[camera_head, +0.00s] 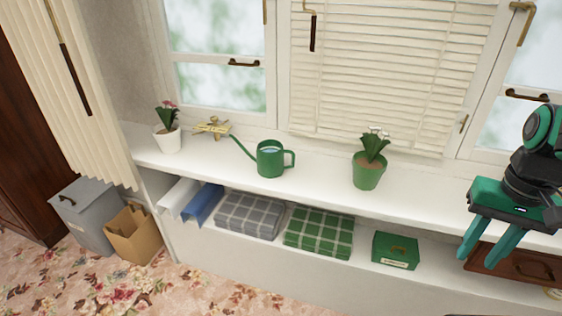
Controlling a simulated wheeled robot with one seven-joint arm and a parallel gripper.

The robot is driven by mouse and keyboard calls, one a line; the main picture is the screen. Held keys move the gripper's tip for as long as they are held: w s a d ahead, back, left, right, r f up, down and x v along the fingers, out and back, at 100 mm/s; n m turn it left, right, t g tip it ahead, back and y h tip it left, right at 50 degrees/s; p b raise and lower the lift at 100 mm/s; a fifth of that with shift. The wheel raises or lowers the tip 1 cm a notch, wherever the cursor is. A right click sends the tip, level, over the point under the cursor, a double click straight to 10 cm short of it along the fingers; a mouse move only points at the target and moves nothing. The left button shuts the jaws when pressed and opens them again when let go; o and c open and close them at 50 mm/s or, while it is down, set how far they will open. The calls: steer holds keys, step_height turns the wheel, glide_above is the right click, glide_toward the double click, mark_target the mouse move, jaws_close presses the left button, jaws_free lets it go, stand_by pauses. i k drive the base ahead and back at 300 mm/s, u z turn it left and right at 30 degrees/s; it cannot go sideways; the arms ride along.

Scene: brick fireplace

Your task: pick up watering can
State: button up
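A green watering can (270,160) stands upright on the white window ledge, left of the middle of the view. Its long thin spout points up and to the left, and its loop handle is on the right side. My gripper (480,249) is at the far right, in front of the ledge, with its two teal fingers pointing down. The fingers are apart with nothing seen between them. A wide stretch of ledge and a potted plant separate my gripper from the can.
A green-potted plant (368,170) stands on the ledge right of the can. A white-potted plant (167,130) and a brass object (212,127) are to the left. The shelf below holds folded plaid blankets (319,232) and a green box (395,250). Bins stand at lower left.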

mark_target(262, 155)
steer(key=z, duration=0.05)
steer(key=i, duration=1)
steer(key=u, duration=0.05)
